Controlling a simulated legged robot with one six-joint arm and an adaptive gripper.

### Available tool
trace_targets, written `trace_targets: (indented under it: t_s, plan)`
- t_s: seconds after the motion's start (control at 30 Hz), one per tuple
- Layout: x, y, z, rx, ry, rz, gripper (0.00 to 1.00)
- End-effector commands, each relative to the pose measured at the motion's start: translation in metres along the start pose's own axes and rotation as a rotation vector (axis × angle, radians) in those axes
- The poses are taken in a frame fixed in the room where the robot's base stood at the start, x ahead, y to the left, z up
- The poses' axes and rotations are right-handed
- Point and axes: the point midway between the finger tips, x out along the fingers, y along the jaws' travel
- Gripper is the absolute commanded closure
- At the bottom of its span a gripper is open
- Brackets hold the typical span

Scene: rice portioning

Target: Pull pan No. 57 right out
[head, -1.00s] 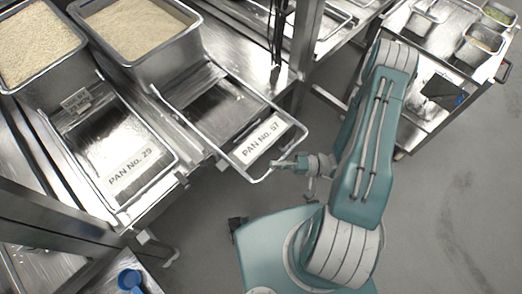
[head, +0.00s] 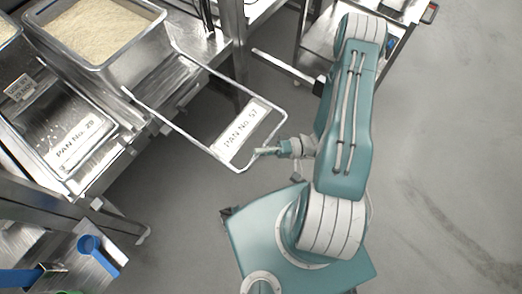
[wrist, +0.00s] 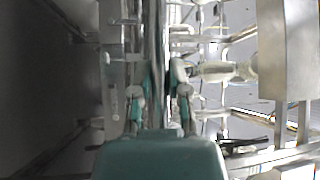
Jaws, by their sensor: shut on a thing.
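Pan No. 57 is a deep steel pan (head: 131,66) of white rice at the upper left of the head view. A wire frame (head: 187,136) runs out from its front and carries the label "PAN No. 57" (head: 240,132). The frame's outer end hangs over the floor, past the rack's edge; the pan itself is still over the rack. My gripper (head: 264,151) is shut on the frame's near outer corner. In the wrist view its fingers (wrist: 158,92) close on both sides of an upright-looking metal bar. The exact contact is small and partly hidden.
A blue scoop (head: 92,243) lies on a steel surface at the lower left. A steel cart (head: 312,58) stands at the top right. The floor (head: 445,160) on the right is clear.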

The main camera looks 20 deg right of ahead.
Motion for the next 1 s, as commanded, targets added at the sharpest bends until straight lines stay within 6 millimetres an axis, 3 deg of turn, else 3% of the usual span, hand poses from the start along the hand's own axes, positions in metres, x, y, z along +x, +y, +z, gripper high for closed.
trace_targets:
  t_s: [0.33, 0.37, 0.4, 0.43, 0.8, 1.0]
  plan:
    - [-0.002, 0.002, 0.001, -0.001, -0.003, 0.006, 1.0]
    - [-0.002, 0.002, 0.001, -0.001, -0.003, 0.006, 0.65]
    - [-0.002, 0.002, 0.001, -0.001, -0.003, 0.006, 0.47]
    - [-0.002, 0.002, 0.001, -0.001, -0.003, 0.006, 0.43]
    - [-0.003, 0.001, 0.0, -0.001, -0.001, 0.002, 0.43]
    - [-0.024, 0.001, -0.001, -0.002, 0.003, 0.002, 0.43]
